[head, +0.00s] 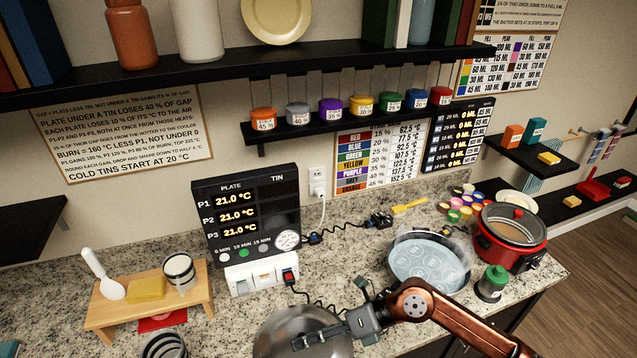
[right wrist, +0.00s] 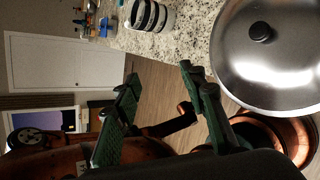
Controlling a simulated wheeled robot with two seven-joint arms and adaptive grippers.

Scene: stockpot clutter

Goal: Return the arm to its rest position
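My right arm (head: 455,325) comes in from the lower right in the head view, its copper link crossing the front of the counter. Its gripper (head: 328,318) is over the silver domed lid (head: 275,340) at the front edge. In the right wrist view the two green-padded fingers (right wrist: 158,75) stand apart with nothing between them. The lid (right wrist: 245,60), with its black knob, is to the right of the fingers there and appears apart from them. I cannot make out my left gripper in either view.
A plate controller (head: 247,215) stands behind. A wooden stand (head: 150,305) is at left. A striped cup (head: 165,345) sits at the front. Shelves overhang above.

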